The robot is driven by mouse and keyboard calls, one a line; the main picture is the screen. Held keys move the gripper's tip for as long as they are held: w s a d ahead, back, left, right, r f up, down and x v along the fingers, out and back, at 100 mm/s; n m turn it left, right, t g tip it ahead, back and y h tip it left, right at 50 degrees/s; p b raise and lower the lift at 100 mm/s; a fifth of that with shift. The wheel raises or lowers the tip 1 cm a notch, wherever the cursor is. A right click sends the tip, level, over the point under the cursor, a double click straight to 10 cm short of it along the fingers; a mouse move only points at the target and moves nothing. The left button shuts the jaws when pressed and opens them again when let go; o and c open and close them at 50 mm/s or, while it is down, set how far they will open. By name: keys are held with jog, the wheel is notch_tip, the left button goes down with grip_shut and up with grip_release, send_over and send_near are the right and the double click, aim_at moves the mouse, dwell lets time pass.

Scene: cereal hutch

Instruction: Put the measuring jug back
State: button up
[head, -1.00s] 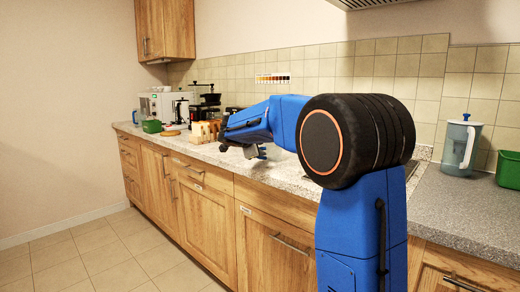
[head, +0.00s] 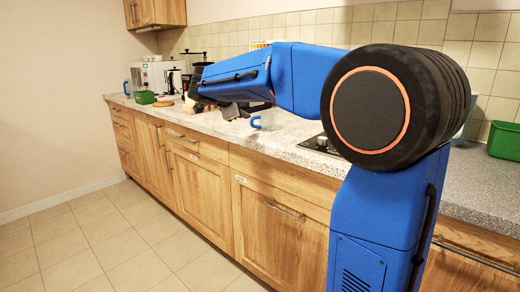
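A clear jug with a blue handle (head: 267,121) stands on the speckled counter, just below my blue forearm and left of the hob. It looks like the measuring jug. Its upper part is partly covered by my arm. My gripper (head: 232,112) is a small dark shape under the far end of my arm, left of the jug and apart from it in the picture. Its fingers are too small and dark to tell whether they are open or shut.
A green bowl (head: 144,97), a round board (head: 163,104) and a white appliance (head: 150,77) stand at the far left. Another blue-handled vessel (head: 126,88) is beside the bowl. A hob (head: 320,143) and a green bin (head: 505,140) are to the right.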

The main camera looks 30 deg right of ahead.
jog(key=s+a+f+n+g+y, duration=0.15)
jog(key=s+f+n, duration=0.25)
jog(key=s, duration=0.5)
jog(key=s+f+n+y, duration=0.2)
jog(key=s+f+n, duration=0.25)
jog(key=s, duration=0.35)
jog(key=s+a+f+n+g+y, duration=0.1)
jog(key=s+f+n+y, duration=0.15)
jog(key=s+f, duration=0.45)
jog(key=s+a+f+n+y, duration=0.1)
jog(key=s+a+f+n, duration=0.1)
jog(key=s+f+n, duration=0.2)
jog(key=s+a+f+n+y, duration=0.1)
jog(key=s+a+f+n, duration=0.2)
jog(key=s, duration=0.7)
jog(key=s+a+f+n+g+y, duration=0.1)
jog(key=s+a+f+n+y, duration=0.1)
jog(key=s+f+n, duration=0.3)
jog(key=shift+s+a, duration=0.7)
jog(key=shift+s, duration=0.25)
jog(key=shift+r, duration=0.1)
